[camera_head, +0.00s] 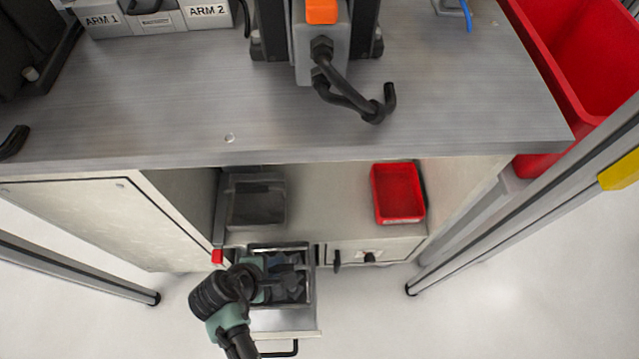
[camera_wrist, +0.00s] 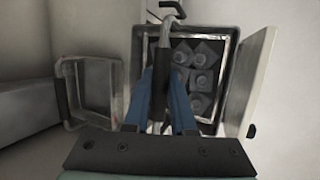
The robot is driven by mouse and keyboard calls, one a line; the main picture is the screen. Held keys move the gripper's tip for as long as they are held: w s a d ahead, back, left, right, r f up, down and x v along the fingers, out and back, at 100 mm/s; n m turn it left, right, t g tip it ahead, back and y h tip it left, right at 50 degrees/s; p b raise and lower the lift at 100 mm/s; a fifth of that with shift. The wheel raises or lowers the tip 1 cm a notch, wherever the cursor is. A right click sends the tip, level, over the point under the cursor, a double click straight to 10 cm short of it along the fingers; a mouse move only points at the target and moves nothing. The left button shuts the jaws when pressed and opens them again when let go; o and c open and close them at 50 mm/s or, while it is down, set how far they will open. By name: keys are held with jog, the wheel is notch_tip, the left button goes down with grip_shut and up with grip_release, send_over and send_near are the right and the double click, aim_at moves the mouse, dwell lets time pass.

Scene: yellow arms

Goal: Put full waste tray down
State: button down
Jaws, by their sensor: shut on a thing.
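The full waste tray (camera_head: 307,286) shows at the open drawer (camera_head: 285,321) below the bench, dark-sided with a light rim. In the wrist view, the tray (camera_wrist: 230,68) holds several grey parts with rounded or pointed tops. My gripper (camera_wrist: 170,78) is shut, its blue fingers around the tray's upright bar-like handle (camera_wrist: 166,32). In the head view, my gripper (camera_head: 258,275) is at the tray's left side and its fingertips are partly hidden. I cannot tell whether the tray rests in the drawer or hangs slightly above it.
A dark grey empty tray (camera_head: 258,183) and a red tray (camera_head: 398,218) stand on the shelf under the bench. The shelf between them is clear. The benchtop (camera_head: 200,115) overhangs the shelf. A shut drawer (camera_head: 375,252) is right of the open one.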

jog(key=w+d+r, duration=0.1)
jog(key=d+r, duration=0.2)
jog(key=d, duration=0.8)
jog(key=shift+w+d+f+b, duration=0.15)
jog(key=shift+w+f+b, duration=0.35)
jog(key=shift+w+b, duration=1.75)
jog(key=shift+w+d+f+b, duration=0.2)
jog(key=shift+w+f+b, duration=0.4)
jog(key=shift+w, duration=3.15)
jog(key=shift+w+d+f+b, duration=0.15)
jog(key=shift+w+f+b, duration=0.25)
jog(key=shift+w+b, duration=1.9)
jog(key=shift+w+p, duration=0.7)
jog(key=shift+f, duration=0.15)
jog(key=c, duration=0.8)
grip_release()
jog(key=shift+s, duration=0.1)
jog(key=shift+o, duration=0.2)
